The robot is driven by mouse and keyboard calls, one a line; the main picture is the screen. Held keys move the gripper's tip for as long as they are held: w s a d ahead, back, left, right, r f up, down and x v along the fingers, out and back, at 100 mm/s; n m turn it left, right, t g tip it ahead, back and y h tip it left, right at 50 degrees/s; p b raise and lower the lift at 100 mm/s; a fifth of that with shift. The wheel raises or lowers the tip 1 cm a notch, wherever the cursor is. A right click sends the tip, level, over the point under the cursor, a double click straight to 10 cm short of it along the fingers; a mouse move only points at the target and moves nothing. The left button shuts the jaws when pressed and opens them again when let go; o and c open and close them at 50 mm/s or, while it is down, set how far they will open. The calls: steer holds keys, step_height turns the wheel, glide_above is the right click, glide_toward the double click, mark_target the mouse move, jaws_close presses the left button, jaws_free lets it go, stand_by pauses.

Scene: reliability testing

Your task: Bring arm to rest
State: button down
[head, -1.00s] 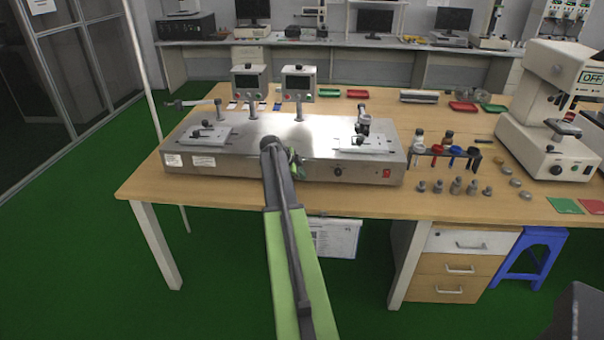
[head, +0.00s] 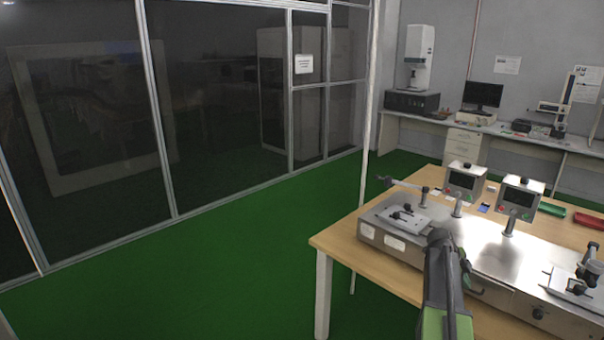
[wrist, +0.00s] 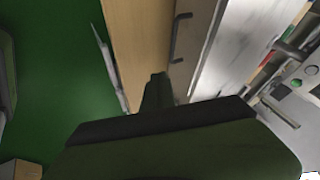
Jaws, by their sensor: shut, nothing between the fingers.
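My gripper (wrist: 156,84) shows in the wrist view as a dark, narrow, closed shape with nothing between its fingers. It points toward the wooden table (wrist: 134,45) and the front face of the metal test machine (wrist: 207,70). In the head view my green and dark arm reaches up from the bottom edge, in front of the machine (head: 490,265). The fingertips cannot be made out there. Whether the gripper touches the table or machine cannot be told.
The table (head: 345,242) fills the lower right of the head view. Two small display units (head: 464,182) stand behind the machine. A thin white pole (head: 375,110) rises near the table's left corner. Open green floor (head: 210,270) lies left, before a glass partition (head: 90,120).

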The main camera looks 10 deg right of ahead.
steer(key=w+a+n+t, duration=0.1)
steer(key=w+a, duration=0.3)
steer(key=a, duration=0.3)
steer(key=w+a+n, duration=0.1)
steer(key=w+a, duration=0.2)
steer(key=a, duration=0.4)
steer(key=a+f+n+t+y, duration=0.1)
steer(key=a+n+y, duration=0.15)
steer(key=a, duration=0.85)
steer(key=a+f+n+y, duration=0.15)
steer(key=a+n, duration=0.25)
steer(key=a, duration=0.7)
steer(key=s+a+f+n+y, duration=0.1)
steer(key=s+a+n, duration=0.4)
steer(key=a+n, duration=0.4)
steer(key=s+a+f+n+g+y, duration=0.1)
steer(key=s+a+n+y, duration=0.1)
steer(key=s+a+n, duration=0.4)
steer(key=a+n, duration=0.2)
steer(key=n, duration=0.2)
steer(key=shift+s+a+g, duration=0.25)
steer(key=shift+a+g, duration=0.05)
steer(key=shift+a, duration=0.05)
steer(key=shift+f, duration=0.1)
